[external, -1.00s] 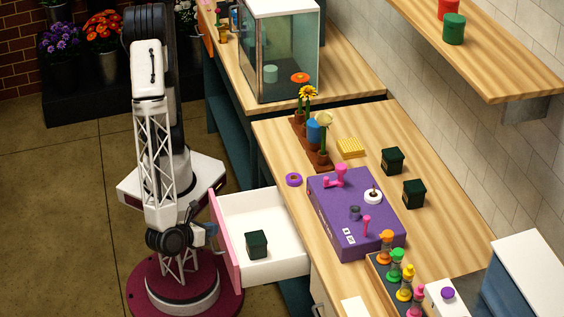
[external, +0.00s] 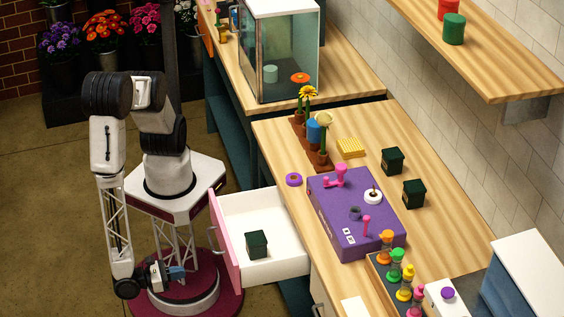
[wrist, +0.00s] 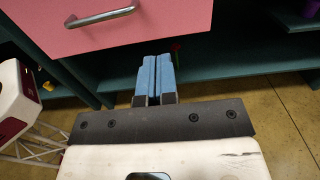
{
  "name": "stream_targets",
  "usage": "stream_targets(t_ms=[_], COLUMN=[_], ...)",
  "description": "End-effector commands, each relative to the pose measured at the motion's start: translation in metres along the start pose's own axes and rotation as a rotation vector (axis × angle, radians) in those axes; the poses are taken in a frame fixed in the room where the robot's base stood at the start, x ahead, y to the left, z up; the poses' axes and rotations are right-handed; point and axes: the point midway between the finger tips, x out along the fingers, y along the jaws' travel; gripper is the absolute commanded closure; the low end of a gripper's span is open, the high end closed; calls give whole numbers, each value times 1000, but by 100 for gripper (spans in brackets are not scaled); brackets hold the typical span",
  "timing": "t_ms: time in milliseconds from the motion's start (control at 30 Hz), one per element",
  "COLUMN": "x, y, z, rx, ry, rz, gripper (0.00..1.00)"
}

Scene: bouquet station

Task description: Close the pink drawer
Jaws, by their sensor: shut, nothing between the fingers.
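The pink drawer (external: 224,242) stands pulled out from the wooden counter, with its white inside showing and a dark green pot (external: 257,244) in it. In the wrist view its pink front (wrist: 120,22) fills the upper left, with a metal handle (wrist: 102,16) across it. My gripper (external: 177,272) is to the left of the drawer front in the external view, apart from it. In the wrist view the blue fingers (wrist: 154,78) are together and empty, appearing just below the drawer front's lower edge.
The counter (external: 445,232) above the drawer holds a purple box (external: 345,215), dark pots and a rack of coloured bottles. Open floor (external: 50,220) lies to the left of my arm. Teal shelving (wrist: 235,62) shows beneath the drawer.

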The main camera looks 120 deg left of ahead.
Motion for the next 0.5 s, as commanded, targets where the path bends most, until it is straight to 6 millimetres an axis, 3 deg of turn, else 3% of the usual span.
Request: stream_targets(t_ms=[500], x=[6], y=[0], z=[0], rx=[-1], ry=[1], rz=[2], gripper=[100])
